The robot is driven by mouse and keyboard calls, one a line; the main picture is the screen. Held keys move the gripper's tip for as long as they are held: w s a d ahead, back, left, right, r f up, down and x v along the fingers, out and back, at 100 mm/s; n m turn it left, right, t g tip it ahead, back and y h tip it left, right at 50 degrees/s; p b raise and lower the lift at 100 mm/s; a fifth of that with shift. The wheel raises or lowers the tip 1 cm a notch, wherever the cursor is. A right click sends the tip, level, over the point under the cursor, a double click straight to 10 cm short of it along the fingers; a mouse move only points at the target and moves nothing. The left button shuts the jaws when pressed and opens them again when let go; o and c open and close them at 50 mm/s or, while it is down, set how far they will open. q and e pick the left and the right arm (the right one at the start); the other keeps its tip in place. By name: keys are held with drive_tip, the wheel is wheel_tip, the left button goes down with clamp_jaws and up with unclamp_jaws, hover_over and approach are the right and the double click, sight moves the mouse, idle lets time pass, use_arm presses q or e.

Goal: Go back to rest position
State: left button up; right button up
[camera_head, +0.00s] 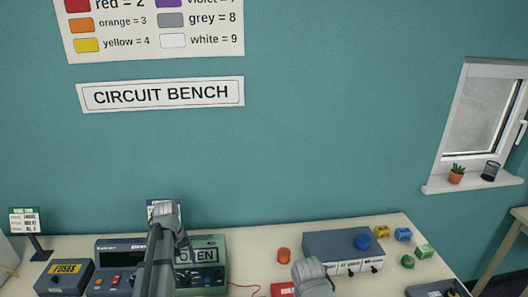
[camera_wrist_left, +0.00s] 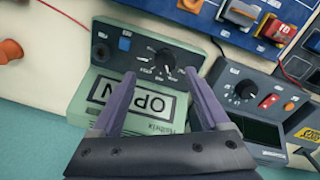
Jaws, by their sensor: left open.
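My left gripper (camera_head: 188,254) is over the green device with the OPEN label (camera_head: 212,270) on the bench, with my left arm partly in front of it. In the left wrist view the two purple fingers of the left gripper (camera_wrist_left: 160,78) are spread apart. Nothing is seen between their tips except the green device (camera_wrist_left: 85,92) behind, with its dial and OPEN plate. A grey part of my right arm shows at the bottom of the head view, in front of the blue-grey box. The right gripper's jaws are not seen.
The bench (camera_head: 258,238) stands against a teal wall. A FUSES box (camera_head: 64,277) and a grey meter (camera_head: 113,263) are on the left. A blue-grey switch box (camera_head: 330,243), an orange knob-like piece (camera_head: 284,255) and small coloured blocks (camera_head: 403,235) are on the right.

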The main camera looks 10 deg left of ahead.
use_arm(q)
drive_tip(key=s+d+f+m+b, duration=0.2)
drive_tip(key=s+d+m, duration=0.3)
drive_tip(key=d, duration=1)
drive_tip(key=s+d+f+m+y+b, duration=0.1)
drive_tip(key=s+d+f+m+b, duration=0.1)
drive_tip(key=s+d+m, duration=0.4)
drive_tip(key=s+d, duration=0.5)
drive_tip(key=d, duration=0.3)
drive_tip(key=shift+d+g+y, duration=0.3)
drive_tip(key=shift+d, duration=0.05)
drive_tip(key=shift+s, duration=0.1)
drive_tip(key=shift+c, duration=0.3)
